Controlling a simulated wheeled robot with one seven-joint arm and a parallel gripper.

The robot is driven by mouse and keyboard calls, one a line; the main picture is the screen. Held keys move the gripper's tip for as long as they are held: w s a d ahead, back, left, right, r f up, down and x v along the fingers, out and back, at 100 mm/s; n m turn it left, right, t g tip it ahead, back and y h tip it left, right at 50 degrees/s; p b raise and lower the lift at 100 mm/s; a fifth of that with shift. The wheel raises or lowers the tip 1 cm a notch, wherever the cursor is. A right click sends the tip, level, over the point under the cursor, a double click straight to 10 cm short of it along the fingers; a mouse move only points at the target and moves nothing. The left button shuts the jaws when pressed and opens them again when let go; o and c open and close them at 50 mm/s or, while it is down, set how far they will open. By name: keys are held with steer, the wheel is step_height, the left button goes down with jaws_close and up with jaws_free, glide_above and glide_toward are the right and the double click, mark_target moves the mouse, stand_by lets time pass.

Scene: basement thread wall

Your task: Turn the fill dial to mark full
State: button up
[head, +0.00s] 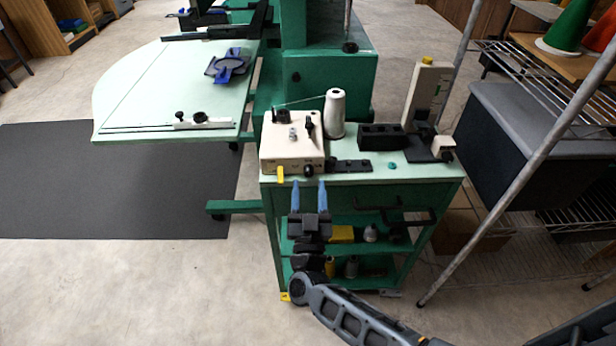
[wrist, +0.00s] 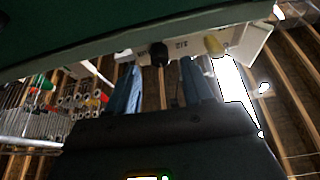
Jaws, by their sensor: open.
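A cream box (head: 283,158) sits on the left end of the green cart's top. A round black knob (head: 309,170) sticks out of its front face, and a yellow tab (head: 280,174) is at its front left. In the wrist view the knob (wrist: 158,54) hangs beside a printed mark that looks like 1/2; I cannot tell which knob is the fill dial. My gripper (head: 309,188) is open and empty, its blue fingers pointing toward the box front, just short of it. In the wrist view the knob shows between the fingers (wrist: 160,85).
A white thread cone (head: 334,114), a black block (head: 381,137) and a cream upright unit (head: 427,95) stand on the cart top (head: 345,173). A dark handle (head: 408,218) juts from the cart front. A slanting metal pole (head: 507,171) stands at right. Floor at left is open.

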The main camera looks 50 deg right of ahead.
mark_target(309, 175)
steer(key=shift+x, duration=1.55)
jaws_close()
